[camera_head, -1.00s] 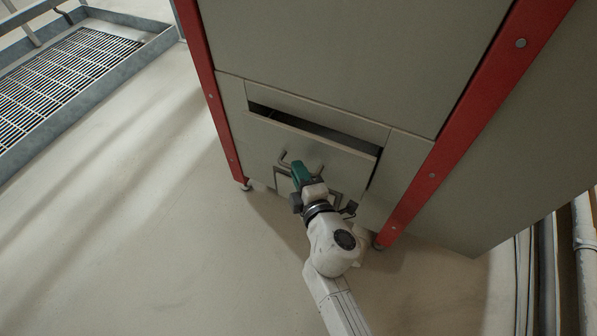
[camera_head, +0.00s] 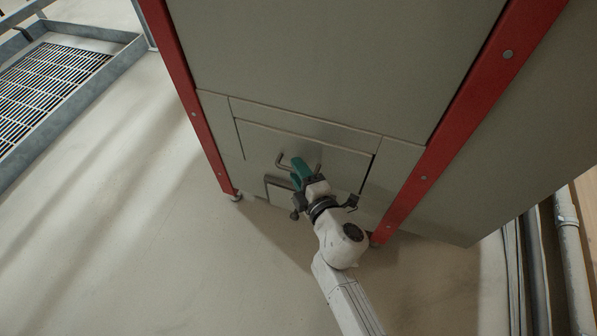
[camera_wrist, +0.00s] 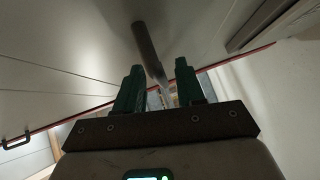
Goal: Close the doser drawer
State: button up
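The doser drawer (camera_head: 330,158) is a grey front panel low on the cabinet. It sits almost flush, with thin dark lines along its top and right edges. Its bar handle (camera_head: 283,163) is partly hidden by my gripper (camera_head: 300,168). In the wrist view, the green fingers of my gripper (camera_wrist: 159,80) stand apart. The dark handle bar (camera_wrist: 148,45) runs down toward the gap between them. I cannot tell whether the fingers touch the bar or the panel.
The grey cabinet (camera_head: 330,60) has red corner posts (camera_head: 424,178) and short feet. A dark square frame (camera_head: 275,186) is below the handle. A metal grating (camera_head: 45,80) is at the upper left, and pipes (camera_head: 572,235) are at the right. The floor at left is clear.

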jog(key=shift+s, duration=0.1)
jog(key=p+v, duration=0.3)
jog(key=v, duration=0.7)
jog(key=shift+s+d, duration=0.15)
jog(key=shift+s, duration=0.15)
jog(key=s+d+f+m+g+h, duration=0.1)
jog(key=s+d+m+g+h, duration=0.1)
jog(key=d+m+h, duration=0.6)
jog(key=s+d+f+m+g+h, duration=0.15)
jog(key=d+m, duration=0.45)
jog(key=d, duration=0.6)
jog(key=s+d+m+g+y, duration=0.2)
jog(key=s+m+g, duration=0.7)
jog(key=s, duration=1.2)
notch_tip(320, 180, up, 33)
jog(key=n+g+p, duration=0.1)
jog(key=p, duration=3.2)
